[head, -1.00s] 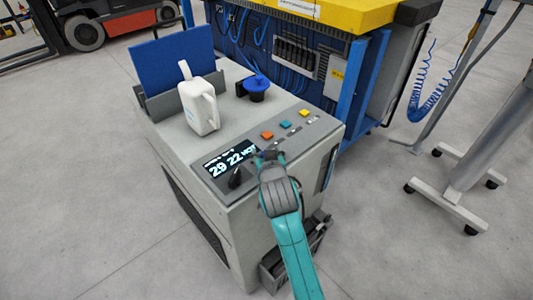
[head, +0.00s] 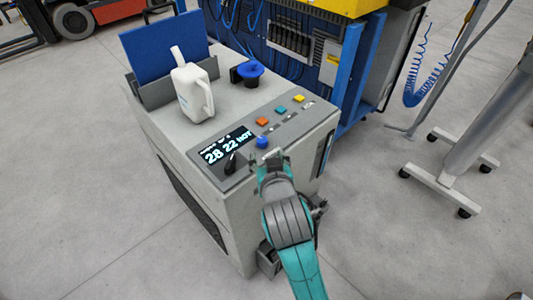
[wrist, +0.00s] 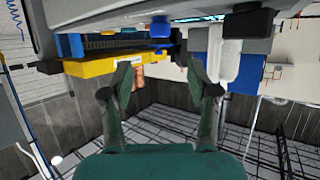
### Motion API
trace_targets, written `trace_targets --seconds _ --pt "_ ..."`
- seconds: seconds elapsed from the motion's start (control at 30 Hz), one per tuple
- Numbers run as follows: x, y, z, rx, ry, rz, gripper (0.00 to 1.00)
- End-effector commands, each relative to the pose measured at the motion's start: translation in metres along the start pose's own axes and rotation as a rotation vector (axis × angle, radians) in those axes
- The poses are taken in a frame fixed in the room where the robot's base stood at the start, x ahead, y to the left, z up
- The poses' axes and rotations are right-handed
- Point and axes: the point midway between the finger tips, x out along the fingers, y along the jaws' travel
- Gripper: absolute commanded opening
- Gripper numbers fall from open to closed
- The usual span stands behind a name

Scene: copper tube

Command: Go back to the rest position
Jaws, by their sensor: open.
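My gripper (head: 272,160) is at the front edge of the grey machine (head: 185,235), close to the control panel's near end. In the wrist view, my gripper (wrist: 164,82) has its two fingers spread wide with nothing between them. A blue knob or button (head: 262,142) shows on the panel just beyond the fingertips. I cannot tell the exact gap between the fingers and the machine.
The machine top holds a white jug (head: 192,88), a blue-capped part (head: 250,72) and an upright blue panel (head: 165,47). A display (head: 228,146) sits beside a black knob (head: 230,163). A wheeled stand (head: 455,175) is at right.

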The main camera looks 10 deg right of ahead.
Motion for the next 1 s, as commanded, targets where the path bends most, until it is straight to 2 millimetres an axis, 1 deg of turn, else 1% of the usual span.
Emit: trace_targets --seconds 0.47,0.57,0.67,0.77,0.8,0.87,1.0 --pt "0.0 0.0 0.0 0.0 0.0 0.0 0.6" --pt "-0.001 0.002 0.005 -0.003 0.0 -0.001 0.6" --pt "-0.003 0.007 0.021 -0.013 -0.001 -0.004 0.6" --pt "-0.009 0.018 0.047 -0.029 0.002 -0.009 0.6" --pt "-0.013 0.022 0.059 -0.035 0.004 -0.013 0.6" --pt "-0.02 0.028 0.077 -0.044 0.007 -0.019 0.6" --pt "-0.039 0.043 0.117 -0.061 0.016 -0.032 0.6"
